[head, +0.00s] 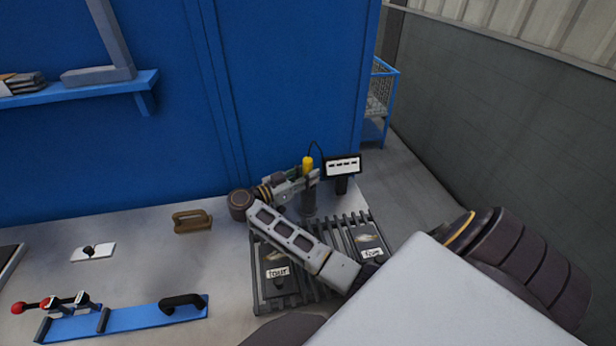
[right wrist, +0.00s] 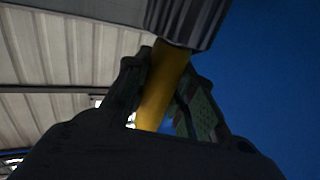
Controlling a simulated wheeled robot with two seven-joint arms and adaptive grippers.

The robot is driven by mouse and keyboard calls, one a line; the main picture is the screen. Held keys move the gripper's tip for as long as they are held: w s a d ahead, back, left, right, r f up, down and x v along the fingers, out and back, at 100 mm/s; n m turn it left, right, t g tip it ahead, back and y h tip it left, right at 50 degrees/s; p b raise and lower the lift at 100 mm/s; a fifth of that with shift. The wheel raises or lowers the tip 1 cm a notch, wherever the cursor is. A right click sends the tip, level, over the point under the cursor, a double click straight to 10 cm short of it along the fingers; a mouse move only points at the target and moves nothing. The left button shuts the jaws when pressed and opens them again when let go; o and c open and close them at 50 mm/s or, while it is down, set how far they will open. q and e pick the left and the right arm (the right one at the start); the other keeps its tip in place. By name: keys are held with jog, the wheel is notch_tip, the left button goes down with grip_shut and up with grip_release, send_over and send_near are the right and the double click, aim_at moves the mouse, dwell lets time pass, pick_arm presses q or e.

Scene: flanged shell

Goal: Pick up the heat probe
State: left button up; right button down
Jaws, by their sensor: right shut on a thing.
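The heat probe (head: 308,164) has a yellow handle and a dark cable, and stands upright in a dark cylindrical holder (head: 308,202) at the back right of the table. My right gripper (head: 312,177) reaches it from the left and is shut on the yellow handle. In the right wrist view, the yellow handle (right wrist: 163,90) runs between the two fingers, with a dark ribbed part at its top. I cannot tell whether the probe is clear of the holder. My left gripper is not in view.
A small display (head: 342,167) stands just right of the probe. A slatted rack (head: 258,290) with labelled dark plates lies in front, under my right arm. A brown handle (head: 192,221), a blue fixture (head: 130,318) and a white switch plate (head: 93,252) lie left. A blue wall rises behind.

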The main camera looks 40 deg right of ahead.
aim_at(308, 158)
jog(key=shift+r, duration=4.75)
